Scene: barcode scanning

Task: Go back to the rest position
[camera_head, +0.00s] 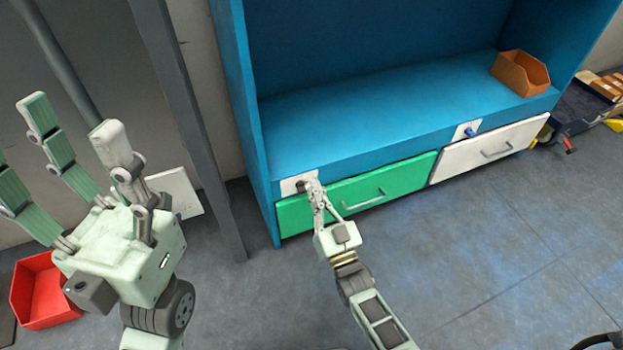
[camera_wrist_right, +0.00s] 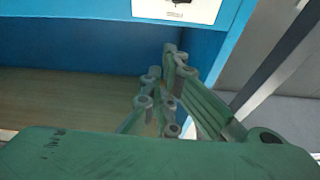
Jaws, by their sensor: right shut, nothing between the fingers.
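My right gripper (camera_head: 311,188) is shut and empty. In the head view its fingertips are in front of a small white plate (camera_head: 290,187) at the left end of the blue cabinet's front edge, partly hiding it; I cannot tell if they touch. In the right wrist view the right gripper's fingers (camera_wrist_right: 165,85) are folded together, and a white plate (camera_wrist_right: 178,10) with a dark part on it shows at the top. My left gripper (camera_head: 70,120) is raised at the left of the head view, its fingers spread open with nothing between them.
The blue cabinet (camera_head: 375,115) has a green drawer (camera_head: 385,187) and a white drawer (camera_head: 490,150), both shut. An orange bin (camera_head: 522,73) sits on its shelf. A grey post (camera_head: 185,110) stands left.

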